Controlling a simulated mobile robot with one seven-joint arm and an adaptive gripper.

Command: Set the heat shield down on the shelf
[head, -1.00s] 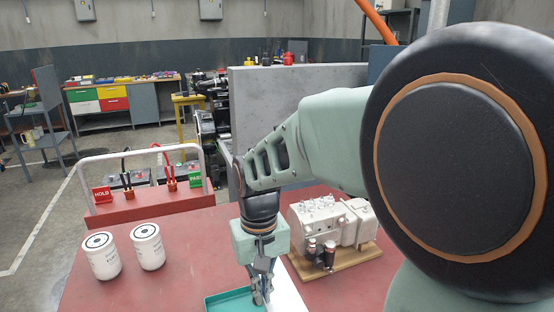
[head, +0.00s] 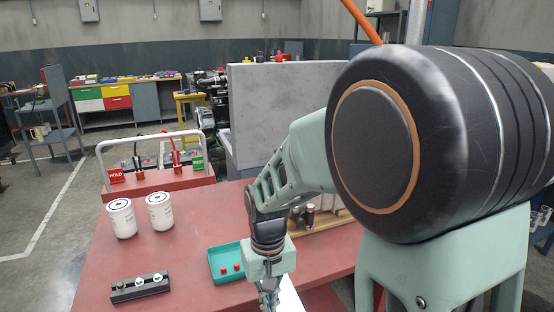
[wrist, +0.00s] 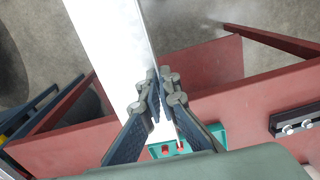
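The heat shield (wrist: 108,45) is a long, pale, flat plate with a raised edge. In the wrist view it runs from the top edge down between the fingers. My gripper (wrist: 158,92) is shut on its raised edge. In the head view my gripper (head: 268,294) is at the bottom, near the front of the red bench, and only a bright strip of the shield (head: 290,298) shows beside it. A grey shelf unit (head: 48,134) stands far back left; another dark rack (head: 543,226) shows at the right edge. I cannot tell which shelf is meant.
The red bench (head: 180,258) holds a teal tray (head: 216,252) with red caps, two white filters (head: 121,218) (head: 159,211) and a black block (head: 140,288). A pump on a wooden board (head: 325,222) is partly hidden by my arm. Open floor (head: 40,210) lies left.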

